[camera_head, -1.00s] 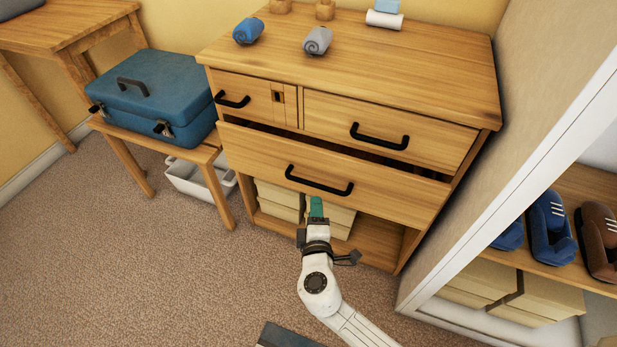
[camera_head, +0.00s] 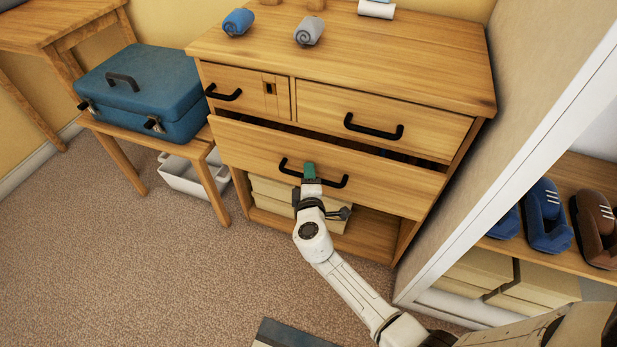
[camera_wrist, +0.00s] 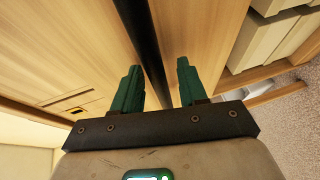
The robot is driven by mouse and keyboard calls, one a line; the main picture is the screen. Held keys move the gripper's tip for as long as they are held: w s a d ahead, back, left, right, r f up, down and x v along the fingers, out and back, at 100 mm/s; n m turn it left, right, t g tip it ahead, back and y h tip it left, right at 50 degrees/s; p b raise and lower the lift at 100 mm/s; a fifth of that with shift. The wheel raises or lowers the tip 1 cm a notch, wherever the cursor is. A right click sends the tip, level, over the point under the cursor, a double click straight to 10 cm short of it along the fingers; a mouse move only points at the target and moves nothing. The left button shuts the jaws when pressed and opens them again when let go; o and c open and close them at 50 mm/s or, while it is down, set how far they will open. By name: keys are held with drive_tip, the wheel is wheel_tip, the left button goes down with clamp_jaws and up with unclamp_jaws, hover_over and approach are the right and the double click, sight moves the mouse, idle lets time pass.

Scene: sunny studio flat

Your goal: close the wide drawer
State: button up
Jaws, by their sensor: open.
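The wide drawer (camera_head: 390,187) is the long lower drawer of the wooden dresser. It stands partly out, with a dark gap along its top edge. Its black bar handle (camera_head: 331,181) runs across the front. The drawer front (camera_wrist: 200,30) fills the space ahead. I cannot tell whether the fingertips touch it.
Two smaller drawers (camera_head: 425,138) above are shut. The open shelf below holds pale boxes (camera_head: 275,192). A blue case (camera_head: 145,85) sits on a low bench at left. A wall and shoe shelf (camera_head: 565,175) stand close at right.

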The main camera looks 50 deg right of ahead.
drive_tip(key=shift+c, duration=0.3)
clamp_jaws()
drive_tip(key=d, duration=0.1)
drive_tip(key=w+d+b, duration=0.1)
drive_tip(key=d+b, duration=0.1)
drive_tip(key=shift+w+d, duration=0.25)
drive_tip(key=shift+d, duration=0.15)
drive_tip(key=shift+c, duration=0.4)
unclamp_jaws()
drive_tip(key=shift+d, duration=0.2)
drive_tip(key=shift+o, duration=0.7)
drive_tip(key=shift+r, duration=0.1)
